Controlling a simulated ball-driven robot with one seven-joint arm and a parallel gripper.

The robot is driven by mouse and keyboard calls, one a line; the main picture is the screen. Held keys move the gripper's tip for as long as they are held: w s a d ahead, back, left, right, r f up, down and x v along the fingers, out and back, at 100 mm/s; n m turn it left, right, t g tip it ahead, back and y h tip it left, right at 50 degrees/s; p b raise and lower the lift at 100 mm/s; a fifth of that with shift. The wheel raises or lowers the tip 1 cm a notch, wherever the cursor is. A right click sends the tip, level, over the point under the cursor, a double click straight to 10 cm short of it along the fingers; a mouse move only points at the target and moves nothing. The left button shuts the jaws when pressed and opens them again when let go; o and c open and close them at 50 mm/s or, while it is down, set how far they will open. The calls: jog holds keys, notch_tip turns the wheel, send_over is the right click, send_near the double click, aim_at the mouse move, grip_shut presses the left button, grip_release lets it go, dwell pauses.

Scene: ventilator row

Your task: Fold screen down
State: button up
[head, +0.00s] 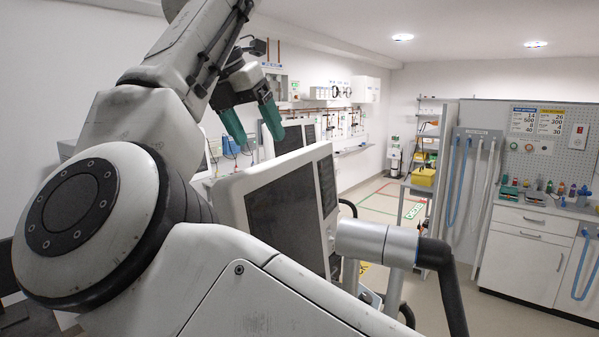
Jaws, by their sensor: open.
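More ventilator screens (291,138) stand behind along the left wall. A grey cylinder with a black handle (453,290) is right of the screen. A white cabinet (522,254) and a grey pegboard panel (545,157) stand at the right. Floor (384,203) is free behind, towards the shelf.

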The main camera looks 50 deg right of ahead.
aim_at(272, 176)
jog(key=shift+s+a+r+y, duration=0.1)
jog(key=shift+a+r+y, duration=0.15)
jog(key=shift+a+y, duration=0.15)
jog(key=shift+f, duration=0.2)
jog(key=p+x, duration=0.2)
jog(key=x, duration=0.8)
jog(key=shift+d+f, duration=0.15)
jog(key=shift+f, duration=0.05)
jog(key=shift+c, duration=0.2)
jog(key=c, duration=1.4)
